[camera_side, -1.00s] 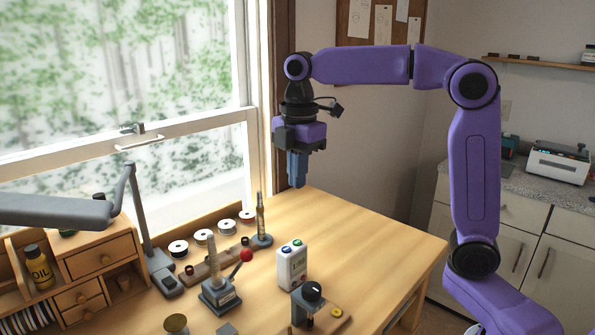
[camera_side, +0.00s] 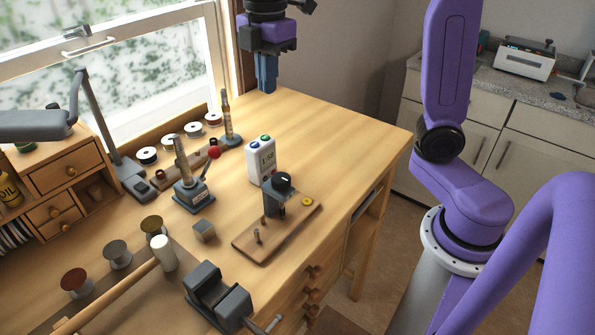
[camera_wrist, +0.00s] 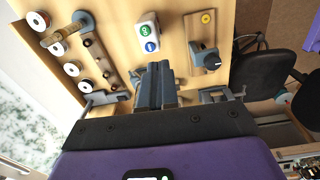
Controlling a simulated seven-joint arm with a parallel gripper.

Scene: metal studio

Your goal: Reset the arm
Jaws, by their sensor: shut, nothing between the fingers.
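My gripper (camera_side: 266,88) hangs pointing down above the far end of the wooden workbench (camera_side: 310,125) in the side view. Its grey fingers are together with nothing between them. In the wrist view my gripper (camera_wrist: 158,72) shows its shut fingers over the bench. A white box with a green and a blue button (camera_side: 261,161) stands on the bench, apart from the fingers and nearer the side camera; it also shows in the wrist view (camera_wrist: 146,35).
A wooden board with a black-knobbed device (camera_side: 276,195), a red-knobbed lever device (camera_side: 190,188), several spools (camera_side: 147,155), a mallet (camera_side: 163,252) and a vise (camera_side: 218,300) are on the bench. A lamp arm (camera_side: 95,120) stands at left. The bench's far right is clear.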

